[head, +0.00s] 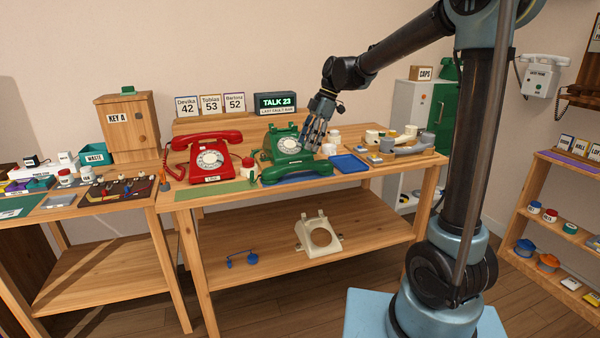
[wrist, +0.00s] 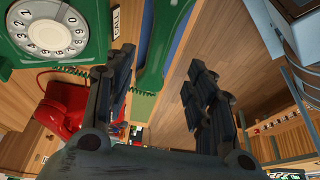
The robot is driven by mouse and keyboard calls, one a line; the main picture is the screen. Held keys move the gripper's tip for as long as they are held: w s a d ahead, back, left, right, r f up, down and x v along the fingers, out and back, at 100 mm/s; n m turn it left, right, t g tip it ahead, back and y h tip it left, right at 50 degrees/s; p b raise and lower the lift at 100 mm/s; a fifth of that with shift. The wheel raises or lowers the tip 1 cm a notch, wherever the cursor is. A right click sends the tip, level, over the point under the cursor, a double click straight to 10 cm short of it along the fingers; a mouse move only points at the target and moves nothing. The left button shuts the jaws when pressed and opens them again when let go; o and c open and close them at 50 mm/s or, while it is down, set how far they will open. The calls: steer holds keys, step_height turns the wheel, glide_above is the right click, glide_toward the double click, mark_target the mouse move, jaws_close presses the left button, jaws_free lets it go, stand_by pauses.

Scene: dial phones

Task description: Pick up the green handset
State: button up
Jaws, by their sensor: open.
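The green handset (head: 297,173) lies off its cradle on the table, along the front edge before the green dial phone (head: 283,142). My gripper (head: 313,140) is above the right side of the green phone, behind and above the handset, apart from it, pointing down. In the wrist view, the fingers (wrist: 160,68) are open with nothing gripped. The green phone's dial (wrist: 48,30) is at the upper left there.
A red dial phone (head: 206,157) stands left of the green one, with a red-and-white jar (head: 248,168) between. A blue tray (head: 349,163) lies to the right of the handset. Small parts crowd the table's right end. A display (head: 275,103) reads TALK 23 behind.

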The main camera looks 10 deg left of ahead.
mark_target(300, 163)
steer(key=x, duration=1)
steer(key=shift+w+f, duration=0.15)
steer(key=shift+f, duration=0.3)
jaws_close()
